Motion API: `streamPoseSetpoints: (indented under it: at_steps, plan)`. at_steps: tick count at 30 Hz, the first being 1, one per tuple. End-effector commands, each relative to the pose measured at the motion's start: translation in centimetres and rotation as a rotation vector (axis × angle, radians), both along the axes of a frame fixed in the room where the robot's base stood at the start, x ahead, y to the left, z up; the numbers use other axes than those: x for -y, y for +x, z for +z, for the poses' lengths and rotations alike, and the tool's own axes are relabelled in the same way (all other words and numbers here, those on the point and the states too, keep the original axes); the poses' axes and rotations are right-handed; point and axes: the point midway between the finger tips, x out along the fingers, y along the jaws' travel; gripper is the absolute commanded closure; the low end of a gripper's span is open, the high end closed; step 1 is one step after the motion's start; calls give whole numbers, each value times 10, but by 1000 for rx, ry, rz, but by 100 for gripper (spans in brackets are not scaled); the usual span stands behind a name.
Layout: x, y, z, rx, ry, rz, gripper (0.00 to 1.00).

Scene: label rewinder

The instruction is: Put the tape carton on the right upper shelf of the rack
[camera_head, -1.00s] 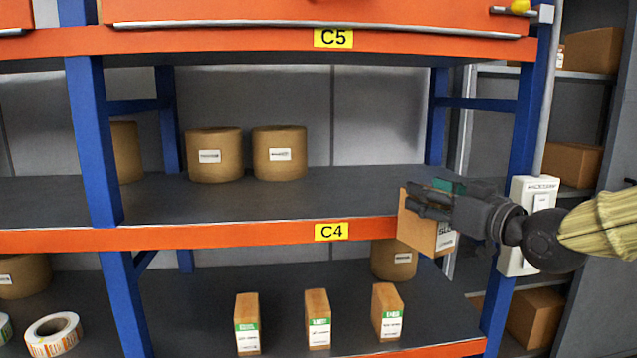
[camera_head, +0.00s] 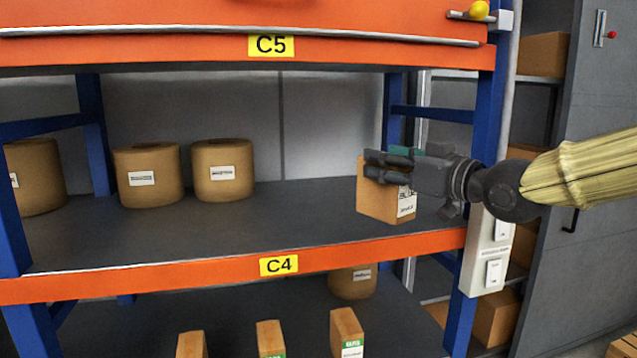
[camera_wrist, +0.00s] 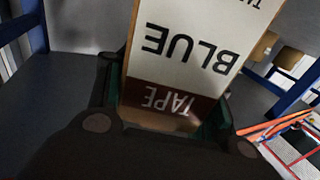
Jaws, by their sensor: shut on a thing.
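The tape carton (camera_head: 378,192) is a brown box with a white label. My gripper (camera_head: 386,168) is shut on it from the right side. In the wrist view the carton (camera_wrist: 190,45) shows a label reading "BLUE" and "TAPE" between the two fingers. The rack's C4 shelf (camera_head: 290,205) has a grey deck and an orange front beam. The carton is over the right part of this deck, behind the front beam in the picture. I cannot tell whether its bottom touches the deck.
Brown rolls (camera_head: 222,170) stand on the left of the same shelf. A blue upright (camera_head: 487,120) and a white switch box (camera_head: 490,262) are close by my arm on the right. Small cartons (camera_head: 346,330) stand on the shelf below. The deck's middle is clear.

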Motion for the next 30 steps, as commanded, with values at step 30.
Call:
streamPoseSetpoints:
  at_steps: [30]
  plan:
    - [-88,113,-12,-2,-1,1,94]
